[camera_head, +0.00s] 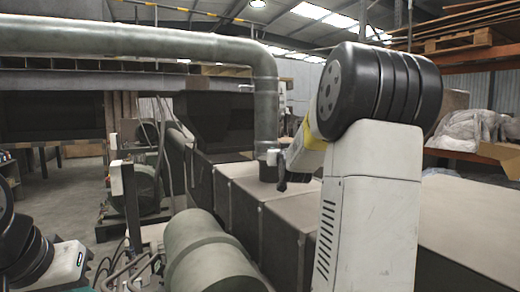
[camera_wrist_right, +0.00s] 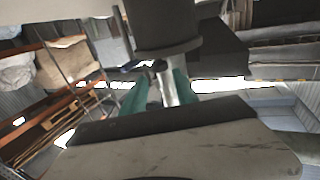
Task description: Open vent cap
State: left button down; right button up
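A wide grey metal pipe (camera_head: 266,100) bends down at centre in the head view. At its foot is a dark fitting with a small pale piece (camera_head: 272,157), perhaps the vent cap; I cannot tell for sure. My right arm reaches there from the right, with the dark end of its gripper (camera_head: 281,178) beside the fitting. In the right wrist view the teal fingers of my right gripper (camera_wrist_right: 162,88) stand either side of a shiny metal bar (camera_wrist_right: 167,87), under a dark cylinder (camera_wrist_right: 160,25). Whether they press it is unclear. My left gripper (camera_head: 82,272) is partly cut off at lower left.
A green-grey cylinder (camera_head: 207,257) lies low in front, left of my right arm. A long boxy duct (camera_head: 285,215) runs under the pipe. Shelving with pallets (camera_head: 455,42) stands at the right. Some concrete floor (camera_head: 85,190) is clear at left.

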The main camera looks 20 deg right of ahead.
jog(key=x, duration=0.6)
jog(key=shift+w, duration=0.3)
grip_shut()
dwell(1.1)
